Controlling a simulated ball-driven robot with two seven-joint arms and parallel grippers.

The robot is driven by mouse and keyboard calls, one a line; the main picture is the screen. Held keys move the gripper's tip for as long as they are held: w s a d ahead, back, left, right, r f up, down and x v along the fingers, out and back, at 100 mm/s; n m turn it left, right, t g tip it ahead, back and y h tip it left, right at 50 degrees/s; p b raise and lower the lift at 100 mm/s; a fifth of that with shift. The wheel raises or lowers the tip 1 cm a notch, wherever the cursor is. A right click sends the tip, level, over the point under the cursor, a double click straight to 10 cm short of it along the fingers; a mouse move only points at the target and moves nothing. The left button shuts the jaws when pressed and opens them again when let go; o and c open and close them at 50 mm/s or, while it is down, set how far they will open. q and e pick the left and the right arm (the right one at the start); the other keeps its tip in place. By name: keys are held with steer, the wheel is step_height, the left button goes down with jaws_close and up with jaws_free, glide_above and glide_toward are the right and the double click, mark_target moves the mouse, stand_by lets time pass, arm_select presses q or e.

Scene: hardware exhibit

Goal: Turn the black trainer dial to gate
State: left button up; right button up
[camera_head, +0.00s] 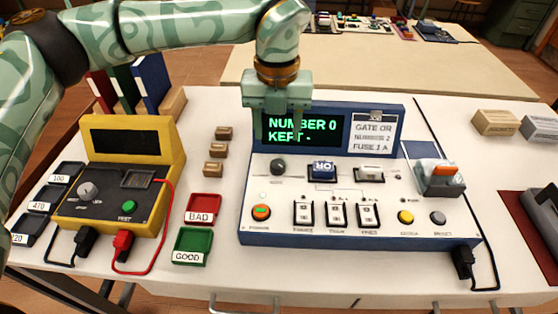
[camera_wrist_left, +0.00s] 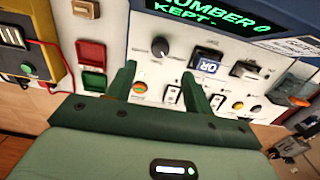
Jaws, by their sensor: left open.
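The black trainer dial (camera_head: 277,167) is a small round knob at the upper left of the blue-edged trainer panel (camera_head: 262,237). In the left wrist view the dial (camera_wrist_left: 160,46) shows just beyond the two fingertips, between them. I cannot read its pointer. My left gripper (camera_head: 273,128) is open and empty. It hangs in front of the trainer's screen, above the dial and apart from it. Its fingers also show in the left wrist view (camera_wrist_left: 158,68). The screen (camera_head: 302,129) reads "NUMBER 0 KEPT -". My right gripper is not in view.
A card (camera_head: 373,134) reads "GATE OR NUMBER 2 FUSE 1 A". A blue "OR" block (camera_head: 323,170) sits right of the dial. A yellow tester (camera_head: 165,146), a red BAD tray (camera_head: 203,208) and a green GOOD tray (camera_head: 193,246) stand left. Switches and buttons line the panel's front.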

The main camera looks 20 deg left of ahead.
mark_target(277, 163)
arm_select(q)
step_height(277, 163, down, 9)
steer(key=b, duration=0.2)
steer(key=shift+b, duration=0.3)
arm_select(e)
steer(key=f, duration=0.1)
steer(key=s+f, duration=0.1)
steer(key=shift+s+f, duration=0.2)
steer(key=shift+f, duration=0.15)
arm_select(q)
steer(key=c, duration=1)
